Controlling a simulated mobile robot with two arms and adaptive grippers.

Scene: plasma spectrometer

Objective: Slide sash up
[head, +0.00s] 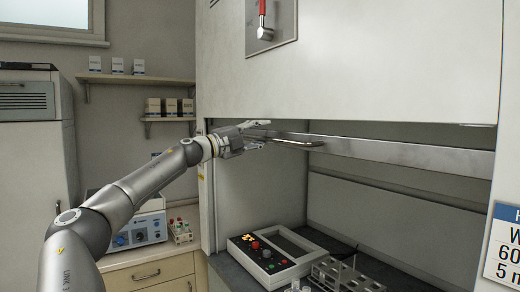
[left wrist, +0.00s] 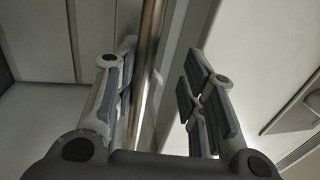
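The sash shows as a grey metal rail (head: 400,152) across the opening of the white hood, with a slim metal bar handle (head: 308,144) on its front near the left end. My left gripper (head: 264,134) is at the left end of this handle, its fingers open, one above the other. In the left wrist view the shiny bar (left wrist: 150,50) runs between the open fingers (left wrist: 162,95), nearer the left finger, with a wide gap to the right finger. I cannot tell whether the left finger touches it. My right gripper is not in view.
A control box with buttons (head: 270,254) and a tube rack (head: 345,275) stand on the worktop below the rail. A red-handled lever (head: 264,30) is on the hood's white upper panel (head: 370,60). A blue-fronted instrument (head: 138,232) sits on the cabinet at left.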

